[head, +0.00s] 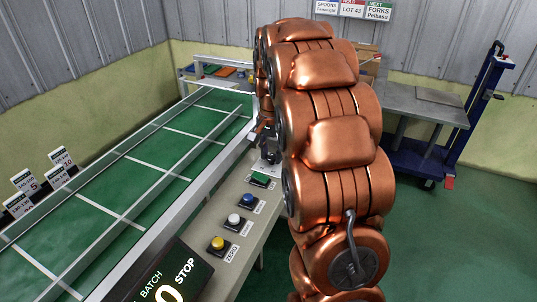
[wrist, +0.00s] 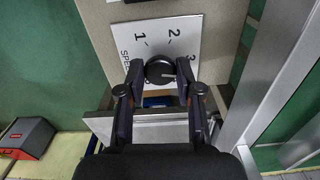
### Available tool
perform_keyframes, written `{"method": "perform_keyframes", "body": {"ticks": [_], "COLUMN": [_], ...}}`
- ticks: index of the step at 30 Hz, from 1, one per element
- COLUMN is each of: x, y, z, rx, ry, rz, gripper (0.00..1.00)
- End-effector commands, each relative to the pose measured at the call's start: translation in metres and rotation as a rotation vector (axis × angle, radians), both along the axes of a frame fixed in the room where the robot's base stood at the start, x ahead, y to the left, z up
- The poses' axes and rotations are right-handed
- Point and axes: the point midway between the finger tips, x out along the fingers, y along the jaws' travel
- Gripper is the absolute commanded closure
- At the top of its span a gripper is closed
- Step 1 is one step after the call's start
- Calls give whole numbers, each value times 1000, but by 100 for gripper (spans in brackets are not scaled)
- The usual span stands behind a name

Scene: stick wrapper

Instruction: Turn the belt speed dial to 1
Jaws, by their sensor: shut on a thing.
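The belt speed dial (wrist: 159,70) is a round black knob on a white plate (wrist: 180,33) marked SPEED, with 1, 2 and 3 around it. A pale line on the knob points to the right, towards the 3 side. My gripper (wrist: 160,72) has its two dark fingers on either side of the knob and is shut on it. The right finger partly covers the plate near the 3. In the head view, my gripper (head: 268,146) is at the panel, mostly behind my copper arm, and the dial cannot be made out there.
On the control panel, a green button (head: 260,179), a blue button (head: 248,199), a white button (head: 234,219) and a yellow button (head: 218,243) run towards the display (head: 160,285) reading BATCH and STOP. The green belt (head: 130,165) lies to the left. A blue trolley (head: 425,150) stands at right.

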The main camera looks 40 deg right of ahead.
Motion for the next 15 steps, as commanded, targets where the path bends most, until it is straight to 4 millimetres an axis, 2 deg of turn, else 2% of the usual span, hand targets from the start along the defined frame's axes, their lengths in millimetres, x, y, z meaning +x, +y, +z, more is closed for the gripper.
{"method": "perform_keyframes", "body": {"ticks": [6,7,13,15], "x": [-3,-3,-2,-1], "y": [-2,-2,-1,0], "z": [0,0,0,0], "rx": [-4,-4,-2,-2], "ry": [7,7,4,4], "rz": [-1,-1,1,2], "gripper": [100,63,43,41]}}
